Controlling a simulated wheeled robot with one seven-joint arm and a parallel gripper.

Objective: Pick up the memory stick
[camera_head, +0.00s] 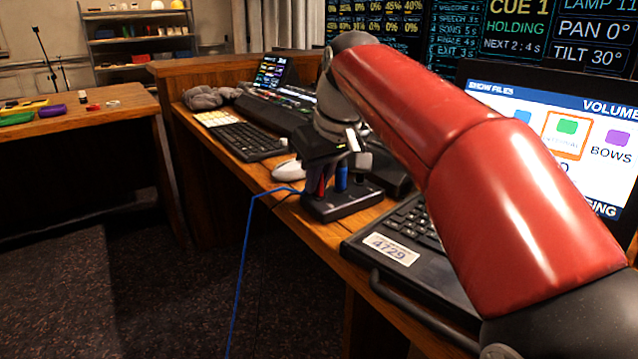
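My red arm reaches in from the right, and my gripper (337,172) points down over a small black dock (345,204) near the desk's front edge. A small blue upright piece (341,179) stands in the dock between or just behind the fingers; it may be the memory stick, but I cannot tell for sure. A narrow red piece (321,182) shows just left of it, partly hidden by the gripper. The picture does not show whether the fingers touch either piece or how far apart they are.
A laptop (415,258) labelled 4729 stands right of the dock. A blue cable (243,270) hangs over the desk edge. A white mouse (288,170), a keyboard (247,140) and a grey cloth (212,98) lie further back. A side table (85,115) is at left; floor before it is clear.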

